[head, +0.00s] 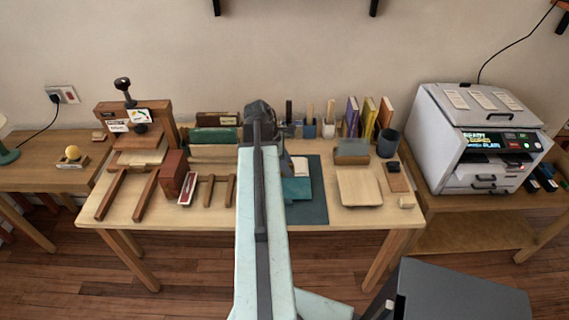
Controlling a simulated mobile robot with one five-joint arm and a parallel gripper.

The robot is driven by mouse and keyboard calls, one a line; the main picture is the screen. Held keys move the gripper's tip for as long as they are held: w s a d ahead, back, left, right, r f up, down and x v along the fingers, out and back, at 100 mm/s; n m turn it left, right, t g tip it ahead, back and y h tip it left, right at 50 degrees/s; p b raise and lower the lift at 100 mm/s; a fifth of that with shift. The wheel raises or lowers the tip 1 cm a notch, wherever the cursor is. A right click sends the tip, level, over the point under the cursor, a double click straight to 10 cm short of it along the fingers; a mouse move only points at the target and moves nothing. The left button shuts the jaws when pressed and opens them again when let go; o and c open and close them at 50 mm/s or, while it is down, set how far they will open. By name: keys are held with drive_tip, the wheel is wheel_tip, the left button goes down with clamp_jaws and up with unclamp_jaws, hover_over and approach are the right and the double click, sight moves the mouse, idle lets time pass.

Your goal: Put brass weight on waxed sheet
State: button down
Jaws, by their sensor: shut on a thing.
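My gripper (262,112) is the dark end of my arm, over the back middle of the wooden worktable. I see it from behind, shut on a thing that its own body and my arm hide. I cannot make out a brass weight on the worktable. A pale sheet (300,167) lies by a teal book (297,189) on a dark green mat (317,207), just right of my arm. A flat cream square (359,188) lies further right. I cannot tell which of these is the waxed sheet. My arm covers the mat's left part.
A wooden press (137,117) stands at the back left, with a red-brown block (173,176) before it. Upright books (369,118) and a dark cup (388,143) stand at the back right. A yellow ball (73,153) sits on the left side table. A grey machine (474,130) stands right.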

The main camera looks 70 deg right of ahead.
drive_tip(key=s+a+f+b, duration=0.2)
drive_tip(key=s+a, duration=0.2)
drive_tip(key=b, duration=0.1)
approach(299, 162)
drive_tip(key=shift+w+a+f, duration=0.2)
drive_tip(key=shift+a+f, duration=0.2)
drive_tip(key=shift+a, duration=0.1)
drive_tip(key=shift+w+a+f, duration=0.25)
drive_tip(key=shift+a+f, duration=0.15)
drive_tip(key=shift+a, duration=0.05)
wheel_tip(299, 162, down, 4)
drive_tip(key=b, duration=0.4)
drive_tip(key=shift+r, duration=0.25)
drive_tip(key=shift+f, duration=0.15)
drive_tip(key=c, duration=0.7)
unclamp_jaws()
